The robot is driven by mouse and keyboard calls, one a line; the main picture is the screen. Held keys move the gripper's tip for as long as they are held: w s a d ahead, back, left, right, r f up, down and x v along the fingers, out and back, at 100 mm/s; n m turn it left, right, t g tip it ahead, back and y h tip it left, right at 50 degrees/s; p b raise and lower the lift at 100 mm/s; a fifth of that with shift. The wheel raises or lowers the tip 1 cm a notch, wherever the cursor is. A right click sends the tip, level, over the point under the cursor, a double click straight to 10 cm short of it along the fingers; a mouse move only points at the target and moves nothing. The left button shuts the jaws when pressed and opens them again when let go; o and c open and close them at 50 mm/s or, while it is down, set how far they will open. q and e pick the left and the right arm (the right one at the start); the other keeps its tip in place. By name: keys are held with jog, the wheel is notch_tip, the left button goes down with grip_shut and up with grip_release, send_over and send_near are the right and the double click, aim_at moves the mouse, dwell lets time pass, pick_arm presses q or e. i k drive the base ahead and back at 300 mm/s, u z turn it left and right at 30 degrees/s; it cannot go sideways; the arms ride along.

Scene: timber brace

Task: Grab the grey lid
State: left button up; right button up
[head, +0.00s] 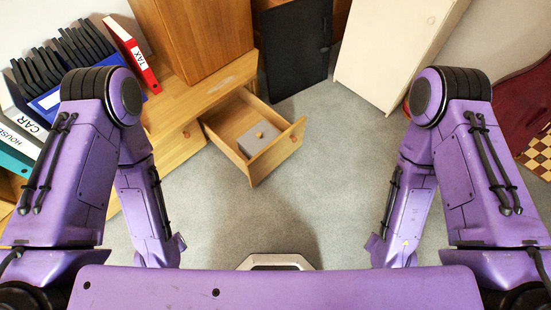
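The grey lid (251,142) is a square grey piece with a small round wooden knob (260,135) on top. It lies inside an open wooden drawer (284,148), towards the drawer's front. Whether it sits on a box or on the drawer floor, I cannot tell. Both my arms hang down at the sides of the head view, apart from the drawer. Neither gripper shows; the lower ends of the arms are hidden by my own body.
The drawer juts from a low wooden cabinet (169,118). A taller wooden cabinet (205,35) stands on it, with a red binder (131,55) to the left. A dark panel (296,50) and a cream cabinet (392,45) stand behind. Grey carpet (325,165) is clear right of the drawer.

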aim_at(257, 137)
jog(key=z, duration=0.55)
jog(key=i, duration=1.45)
jog(key=u, duration=0.9)
